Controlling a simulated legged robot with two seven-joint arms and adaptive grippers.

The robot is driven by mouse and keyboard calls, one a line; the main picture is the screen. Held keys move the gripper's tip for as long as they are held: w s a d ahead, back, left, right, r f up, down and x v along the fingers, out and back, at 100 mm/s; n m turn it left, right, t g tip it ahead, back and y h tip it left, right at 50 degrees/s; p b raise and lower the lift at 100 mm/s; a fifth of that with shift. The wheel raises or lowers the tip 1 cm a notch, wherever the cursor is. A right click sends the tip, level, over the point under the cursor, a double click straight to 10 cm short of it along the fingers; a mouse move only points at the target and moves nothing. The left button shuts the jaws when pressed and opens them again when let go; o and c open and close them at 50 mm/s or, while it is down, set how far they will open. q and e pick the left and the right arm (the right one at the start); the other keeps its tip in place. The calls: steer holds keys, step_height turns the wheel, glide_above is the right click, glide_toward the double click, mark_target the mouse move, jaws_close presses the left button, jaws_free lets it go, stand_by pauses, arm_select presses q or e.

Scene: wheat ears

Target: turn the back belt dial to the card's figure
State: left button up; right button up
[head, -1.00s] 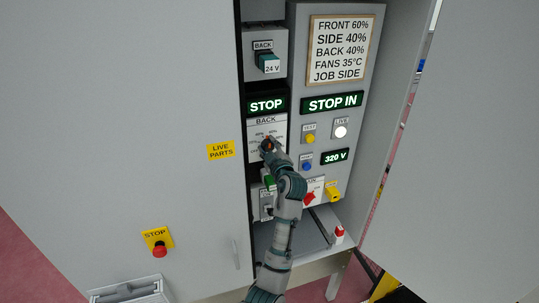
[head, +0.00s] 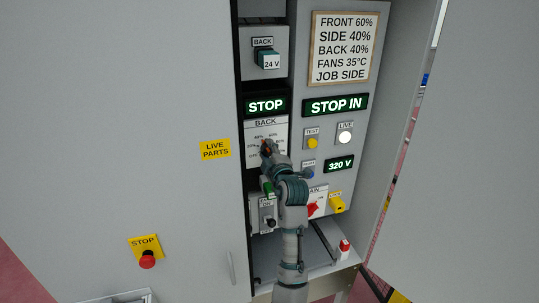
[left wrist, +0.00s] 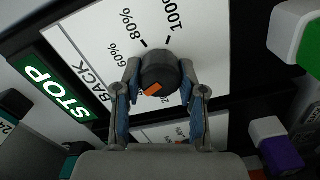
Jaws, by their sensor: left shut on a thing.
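The card (head: 342,48) at the upper right of the cabinet reads "BACK 40%" among other lines. The back belt dial is a dark round knob (left wrist: 158,72) with an orange mark on a white plate (head: 266,128) labelled BACK. My left gripper (left wrist: 160,68) is shut on the knob, one finger on each side. In the left wrist view the orange mark faces the lower side of the knob, away from the 80% and 100% marks. The figure it points to cannot be read, as the gripper covers part of the scale. My right gripper is not in view.
A green STOP display (head: 265,105) sits just above the plate. A grey box with a 24 V tag (head: 271,62) is higher up. A STOP IN display (head: 335,105), buttons, and a red switch (head: 314,208) are to the right.

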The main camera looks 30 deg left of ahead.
arm_select(q)
steer(key=shift+f, duration=0.5)
steer(key=o, duration=1.1)
steer(key=shift+o, duration=0.2)
steer(key=shift+s+r, duration=0.15)
steer(key=shift+r, duration=0.15)
steer(key=shift+d, duration=0.1)
steer(key=shift+s+d, duration=0.15)
steer(key=shift+d, duration=0.15)
steer(key=v, duration=1.1)
